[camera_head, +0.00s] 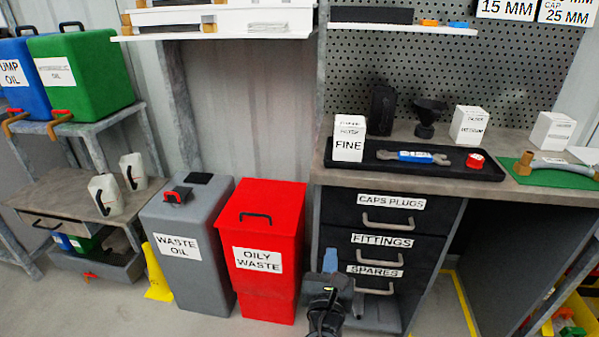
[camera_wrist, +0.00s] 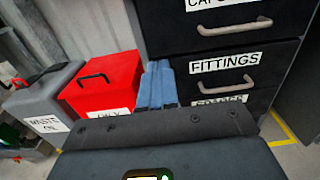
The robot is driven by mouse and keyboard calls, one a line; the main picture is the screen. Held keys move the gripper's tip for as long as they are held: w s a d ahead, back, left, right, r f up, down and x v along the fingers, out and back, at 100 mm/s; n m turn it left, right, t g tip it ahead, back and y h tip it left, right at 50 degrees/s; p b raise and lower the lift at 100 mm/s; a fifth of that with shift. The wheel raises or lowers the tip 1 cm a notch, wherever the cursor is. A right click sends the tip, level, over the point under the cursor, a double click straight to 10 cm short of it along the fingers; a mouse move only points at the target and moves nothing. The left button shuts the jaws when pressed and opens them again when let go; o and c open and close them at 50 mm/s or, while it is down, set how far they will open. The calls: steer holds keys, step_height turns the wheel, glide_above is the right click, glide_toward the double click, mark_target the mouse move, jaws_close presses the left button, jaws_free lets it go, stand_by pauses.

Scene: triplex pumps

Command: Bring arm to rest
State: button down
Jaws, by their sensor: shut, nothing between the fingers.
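My gripper (camera_head: 331,262) shows at the bottom middle of the head view, in front of the drawer cabinet and just right of the red oily waste bin. Its blue fingers are together and hold nothing. In the wrist view the blue fingers (camera_wrist: 157,84) stand side by side above the dark wrist body, with the red bin to their left and the drawers to their right. The gripper looks apart from the drawers. Most of my arm is out of view.
The red oily waste bin (camera_head: 266,285) and grey waste oil bin (camera_head: 190,265) stand left. The drawer cabinet (camera_head: 385,243) has its drawers closed. On the bench above, a black tray (camera_head: 400,170) holds a blue wrench (camera_head: 412,156). A yellow wedge (camera_head: 156,275) stands on the floor.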

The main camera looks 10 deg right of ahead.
steer(key=s+d+f+m+g+y+p, duration=0.1)
steer(key=s+d+f+m+g+y, duration=0.15)
steer(key=s+m, duration=0.85)
steer(key=s+d+f+m+g+y+p, duration=0.2)
steer(key=s+d+f+m, duration=0.15)
steer(key=s, duration=1.45)
steer(key=s+d+r+m+t+p, duration=0.1)
steer(key=s+d+r+m, duration=0.1)
steer(key=s+r+m, duration=0.7)
steer(key=s+d+r+m+t+p, duration=0.1)
steer(key=s+r+m, duration=0.8)
steer(key=r, duration=0.4)
steer(key=shift+s+d, duration=0.35)
steer(key=shift+m, duration=0.25)
